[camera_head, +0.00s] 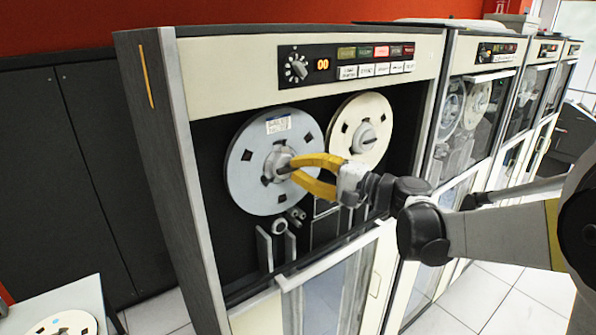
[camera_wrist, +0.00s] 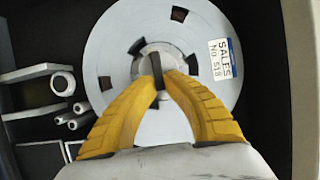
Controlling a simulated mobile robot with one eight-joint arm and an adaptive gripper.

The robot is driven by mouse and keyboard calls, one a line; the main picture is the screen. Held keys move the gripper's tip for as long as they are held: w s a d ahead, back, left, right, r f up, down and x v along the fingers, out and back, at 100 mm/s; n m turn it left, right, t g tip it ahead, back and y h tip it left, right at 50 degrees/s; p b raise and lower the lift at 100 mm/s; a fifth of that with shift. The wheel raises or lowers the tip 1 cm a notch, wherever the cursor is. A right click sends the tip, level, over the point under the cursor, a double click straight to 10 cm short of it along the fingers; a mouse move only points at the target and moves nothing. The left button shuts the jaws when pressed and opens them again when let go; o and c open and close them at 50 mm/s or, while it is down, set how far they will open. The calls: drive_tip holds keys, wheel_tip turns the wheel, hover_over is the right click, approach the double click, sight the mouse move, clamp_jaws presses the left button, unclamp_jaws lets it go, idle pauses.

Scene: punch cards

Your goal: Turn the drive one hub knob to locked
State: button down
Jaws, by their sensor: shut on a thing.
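The nearest tape drive (camera_head: 214,65) stands with its reel bay exposed. Its left reel (camera_head: 243,180) is grey-white with a label, and a hub knob (camera_head: 283,165) sits at its centre. In the wrist view the same reel (camera_wrist: 205,110) fills the middle, with its "SALES NO 518" label at right. The dark bar of the hub knob (camera_wrist: 157,72) stands upright there. My yellow gripper (camera_head: 290,166) reaches in from the right, and its fingertips are shut on the bar from both sides. In the wrist view my gripper (camera_wrist: 158,82) covers the reel's lower part.
A second, cream reel (camera_head: 361,128) is close to the right of my gripper. A control panel (camera_head: 346,62) is above the reels. The glass window (camera_head: 335,280) is lowered below the bay. More drives (camera_head: 482,110) stand to the right. A table (camera_head: 60,310) is at lower left.

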drive_tip(key=c, duration=1.5)
unclamp_jaws()
drive_tip(key=v, duration=1.2)
